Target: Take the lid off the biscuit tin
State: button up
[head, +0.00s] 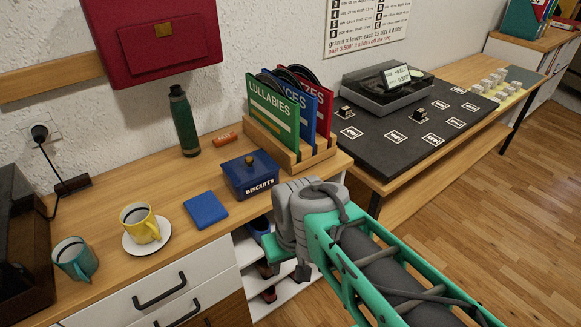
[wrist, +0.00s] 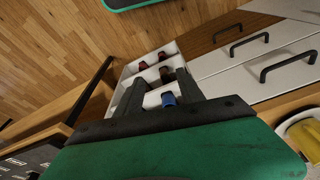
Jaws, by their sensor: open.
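The biscuit tin (head: 249,186) is a dark blue box marked BISCUITS. It stands upright on the wooden top of the cabinet, near its front edge. Its blue lid (head: 237,168) sits on it and has a small gold knob (head: 249,159) in the middle. My gripper (head: 285,270) is in front of the cabinet, below and to the right of the tin, and apart from it. In the wrist view my gripper (wrist: 158,88) is open, its two dark fingers spread with nothing held, facing the open shelves. The tin does not show in the wrist view.
A rack of record sleeves (head: 305,155) stands right behind the tin. A blue book-like block (head: 206,210) lies to its left, with a yellow mug (head: 139,222) on a saucer beyond. A green bottle (head: 184,122) and an orange piece (head: 225,139) are behind. Open shelves (head: 250,280) are below.

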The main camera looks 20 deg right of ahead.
aim_at(241, 169)
jog(key=u, duration=4.3)
jog(key=k, duration=1.1)
jog(key=z, duration=0.35)
